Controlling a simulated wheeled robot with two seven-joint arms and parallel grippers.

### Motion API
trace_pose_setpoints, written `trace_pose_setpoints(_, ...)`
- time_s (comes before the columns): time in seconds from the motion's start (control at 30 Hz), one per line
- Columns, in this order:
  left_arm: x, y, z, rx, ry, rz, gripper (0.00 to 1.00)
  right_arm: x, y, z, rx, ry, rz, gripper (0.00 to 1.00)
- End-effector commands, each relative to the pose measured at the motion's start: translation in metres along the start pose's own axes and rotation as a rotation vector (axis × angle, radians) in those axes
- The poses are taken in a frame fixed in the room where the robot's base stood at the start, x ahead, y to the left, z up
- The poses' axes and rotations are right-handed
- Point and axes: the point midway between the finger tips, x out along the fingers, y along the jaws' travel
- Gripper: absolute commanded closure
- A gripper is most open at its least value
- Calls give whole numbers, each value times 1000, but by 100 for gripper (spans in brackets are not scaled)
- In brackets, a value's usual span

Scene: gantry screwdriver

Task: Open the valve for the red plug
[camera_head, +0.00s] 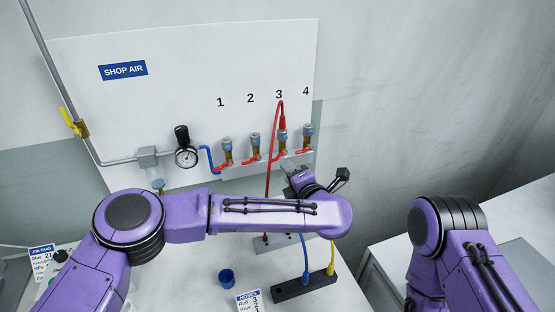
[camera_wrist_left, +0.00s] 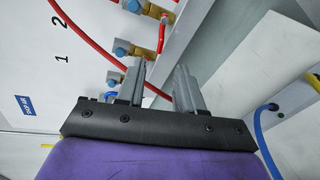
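The red plug (camera_head: 282,123) sits on top of the brass fitting (camera_head: 283,143) under number 3, and its red hose (camera_head: 267,180) loops up and drops behind my left arm. Several brass valves with small red levers stand in a row under numbers 1 to 4. My left gripper (camera_wrist_left: 161,66) is open just in front of this row, with its fingers apart. In the left wrist view, the red hose (camera_wrist_left: 85,35) passes beyond the fingers, and a red lever (camera_wrist_left: 162,35) shows above them. Whether a finger touches anything is unclear. My right gripper is out of view.
A pressure gauge (camera_head: 186,157) and a yellow-handled valve (camera_head: 69,121) are on the piping at left. A black block (camera_head: 305,287) holds blue and yellow hoses below my arm. A blue cup (camera_head: 227,276) and a hoses card (camera_head: 248,301) are on the table.

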Motion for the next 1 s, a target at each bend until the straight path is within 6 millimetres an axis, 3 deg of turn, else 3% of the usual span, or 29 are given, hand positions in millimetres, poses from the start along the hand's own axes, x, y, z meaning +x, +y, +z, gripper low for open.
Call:
trace_pose_setpoints(0.2, 55, 0, -1, 4, 9, -7, 64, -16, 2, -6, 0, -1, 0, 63)
trace_pose_setpoints(0.4, 88, -2, 1, 7, 4, -5, 64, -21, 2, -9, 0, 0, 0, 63)
trace_pose_setpoints(0.73, 96, -3, 1, 9, 0, -3, 64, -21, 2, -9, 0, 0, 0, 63)
trace_pose_setpoints(0.77, 96, -3, 1, 9, 0, -3, 67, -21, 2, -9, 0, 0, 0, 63)
trace_pose_setpoints(0.87, 96, -3, 1, 9, 0, -3, 99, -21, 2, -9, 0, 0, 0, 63)
trace_pose_setpoints(1.0, 95, -3, 1, 10, 0, -4, 100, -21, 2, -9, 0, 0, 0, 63)
